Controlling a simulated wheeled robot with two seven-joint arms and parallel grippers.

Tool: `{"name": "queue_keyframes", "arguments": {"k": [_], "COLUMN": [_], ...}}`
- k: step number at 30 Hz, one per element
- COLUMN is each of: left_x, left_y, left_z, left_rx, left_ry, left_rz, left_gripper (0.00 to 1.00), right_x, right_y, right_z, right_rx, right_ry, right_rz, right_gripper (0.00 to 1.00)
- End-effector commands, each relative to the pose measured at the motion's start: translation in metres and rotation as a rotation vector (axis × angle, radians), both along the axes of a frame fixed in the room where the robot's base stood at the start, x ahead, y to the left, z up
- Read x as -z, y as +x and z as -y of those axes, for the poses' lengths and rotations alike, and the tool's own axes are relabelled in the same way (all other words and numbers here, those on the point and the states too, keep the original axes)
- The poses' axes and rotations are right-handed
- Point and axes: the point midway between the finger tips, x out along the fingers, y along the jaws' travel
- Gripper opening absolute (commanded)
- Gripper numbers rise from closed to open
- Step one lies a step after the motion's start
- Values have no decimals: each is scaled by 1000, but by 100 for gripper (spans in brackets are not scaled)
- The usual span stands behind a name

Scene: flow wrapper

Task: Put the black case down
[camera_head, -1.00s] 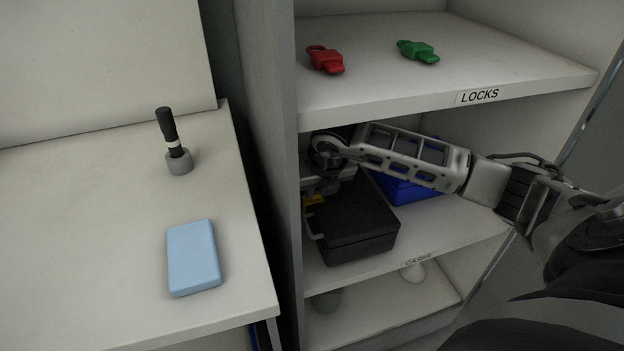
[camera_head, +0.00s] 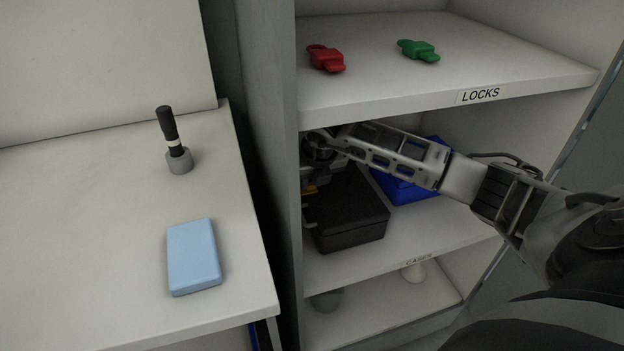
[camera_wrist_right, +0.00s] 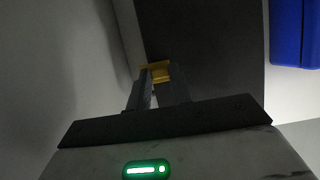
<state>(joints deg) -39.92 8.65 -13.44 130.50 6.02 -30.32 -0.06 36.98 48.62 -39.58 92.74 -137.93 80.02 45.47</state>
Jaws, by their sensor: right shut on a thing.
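The black case (camera_head: 350,215) is on the middle shelf, marked CASES, at its left side by the cabinet wall. Whether its underside touches the shelf cannot be told. My right gripper (camera_head: 308,190) reaches in from the right under the LOCKS shelf and is at the case's left side. In the right wrist view its fingers (camera_wrist_right: 158,85) are shut on a yellow part (camera_wrist_right: 156,71) at the edge of the dark case (camera_wrist_right: 205,45). My left gripper is not in view.
A blue case (camera_head: 405,187) stands to the right of the black one. Above, a red lock (camera_head: 325,58) and a green lock (camera_head: 418,50) lie on the LOCKS shelf (camera_head: 450,98). A light blue block (camera_head: 193,257) and a black-handled tool (camera_head: 172,140) are on the left counter.

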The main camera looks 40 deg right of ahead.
Motion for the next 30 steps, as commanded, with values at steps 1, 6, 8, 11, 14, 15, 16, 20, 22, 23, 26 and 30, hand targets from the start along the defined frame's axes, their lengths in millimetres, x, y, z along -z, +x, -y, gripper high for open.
{"name": "queue_keyframes", "arguments": {"k": [1,6,8,11,14,15,16,20,22,23,26,30], "left_x": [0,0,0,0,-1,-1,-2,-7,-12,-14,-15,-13], "left_y": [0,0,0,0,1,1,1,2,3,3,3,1], "left_z": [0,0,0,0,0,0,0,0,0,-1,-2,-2], "left_rx": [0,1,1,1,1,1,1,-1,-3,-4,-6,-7], "left_ry": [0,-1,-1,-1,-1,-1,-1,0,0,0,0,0], "left_rz": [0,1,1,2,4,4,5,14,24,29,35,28], "left_gripper": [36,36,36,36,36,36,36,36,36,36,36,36], "right_x": [1,3,3,2,2,0,-1,-15,-28,-29,-26,-25], "right_y": [-1,-2,-2,-1,-1,-2,-2,-6,-11,-16,-41,-74], "right_z": [0,0,0,0,0,0,-1,-2,-3,-5,-12,-23], "right_rx": [2,2,2,1,1,1,1,-1,-1,-1,-4,-3], "right_ry": [1,3,2,2,1,2,2,0,-1,-1,-2,-2], "right_rz": [-4,-9,-8,-7,-6,-5,-4,-2,-1,-5,-7,-8], "right_gripper": [0,42,42,42,42,42,42,42,42,42,42,42]}}
